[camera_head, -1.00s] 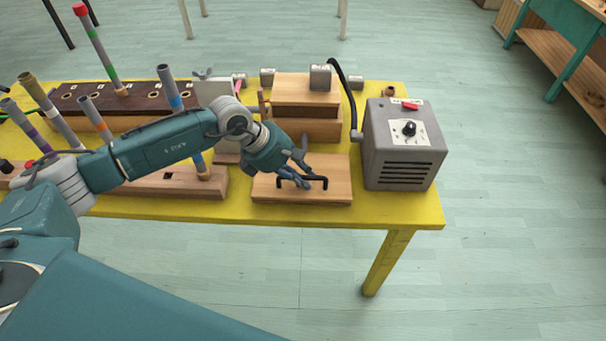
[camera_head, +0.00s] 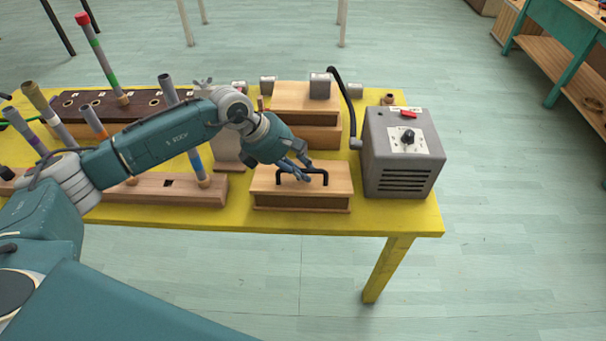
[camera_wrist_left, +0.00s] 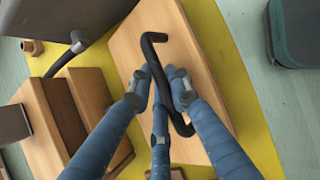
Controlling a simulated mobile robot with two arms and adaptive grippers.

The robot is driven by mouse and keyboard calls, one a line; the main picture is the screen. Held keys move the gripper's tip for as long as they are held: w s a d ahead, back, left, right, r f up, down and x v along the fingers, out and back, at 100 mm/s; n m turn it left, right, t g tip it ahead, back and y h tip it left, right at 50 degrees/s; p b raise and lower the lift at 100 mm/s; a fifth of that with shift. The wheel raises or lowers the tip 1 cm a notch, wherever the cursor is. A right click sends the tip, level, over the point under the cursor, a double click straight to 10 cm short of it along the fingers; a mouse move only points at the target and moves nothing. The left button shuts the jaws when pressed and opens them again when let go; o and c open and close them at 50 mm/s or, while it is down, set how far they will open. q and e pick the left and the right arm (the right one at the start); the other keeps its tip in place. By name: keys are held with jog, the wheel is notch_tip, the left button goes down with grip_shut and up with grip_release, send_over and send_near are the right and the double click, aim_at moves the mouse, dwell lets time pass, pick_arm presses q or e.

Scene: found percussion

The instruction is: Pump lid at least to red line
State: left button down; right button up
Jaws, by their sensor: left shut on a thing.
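The wooden lid (camera_head: 335,182) with a black bar handle (camera_head: 325,177) tops a low wooden box at the table's front, left of the grey box. A front wooden face (camera_head: 300,202) shows below the lid's top. My left gripper (camera_head: 298,172) is shut on the handle, reaching in from the left. In the left wrist view its fingers (camera_wrist_left: 160,88) sit around the handle (camera_wrist_left: 157,55), above the lid board (camera_wrist_left: 190,50). I cannot make out a red line on the box. My right gripper is not in view.
The grey box (camera_head: 404,170) with a knob and red switch stands close right of the lid. A black hose (camera_head: 346,98) runs from it to stepped wooden blocks (camera_head: 307,100) behind. Coloured tubes in wooden racks (camera_head: 145,188) fill the left. The yellow table's front edge (camera_head: 300,222) is clear.

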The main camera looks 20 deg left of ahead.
aim_at(301, 186)
pick_arm(q)
jog(key=shift+w+a+r, duration=0.1)
jog(key=shift+w+r, duration=0.2)
jog(key=shift+r, duration=0.1)
jog(key=shift+s+f+b, duration=0.35)
jog(key=shift+s+f, duration=0.1)
jog(key=shift+f, duration=0.05)
jog(key=shift+s+d+f+b, duration=0.25)
jog(key=shift+s+f+b, duration=0.35)
jog(key=shift+f, duration=0.3)
jog(key=shift+s+d+f+b, duration=0.1)
jog(key=shift+s+f+b, duration=0.15)
jog(key=shift+f+b, duration=0.15)
jog(key=shift+s+d+f+b, duration=0.1)
jog(key=shift+s+f+b, duration=0.15)
jog(key=shift+f, duration=0.2)
jog(key=shift+r, duration=0.1)
